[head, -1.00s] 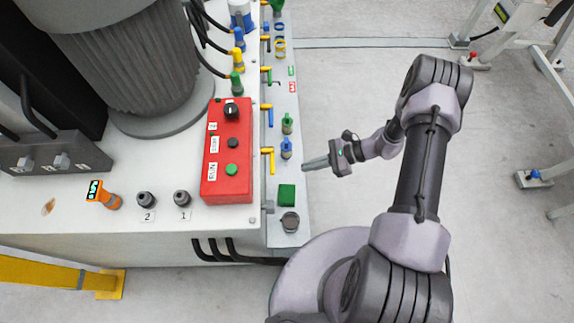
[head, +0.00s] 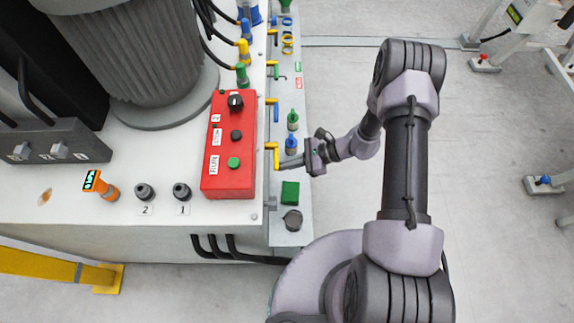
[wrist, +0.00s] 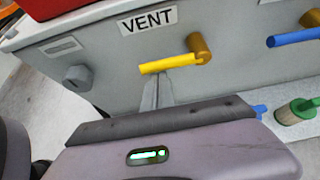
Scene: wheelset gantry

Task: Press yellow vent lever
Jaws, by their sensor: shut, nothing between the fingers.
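My gripper (head: 284,165) is shut and empty. In the wrist view its fingertips (wrist: 158,78) are just below the lever's middle, overlapping its lower edge in the picture. I cannot tell whether they touch it.
A blue lever (wrist: 293,37) sits to the right of the vent lever in the wrist view. A green-topped fitting (wrist: 297,110) and a blue fitting stand on the ledge below. The red control box (head: 229,150) is on top of the machine.

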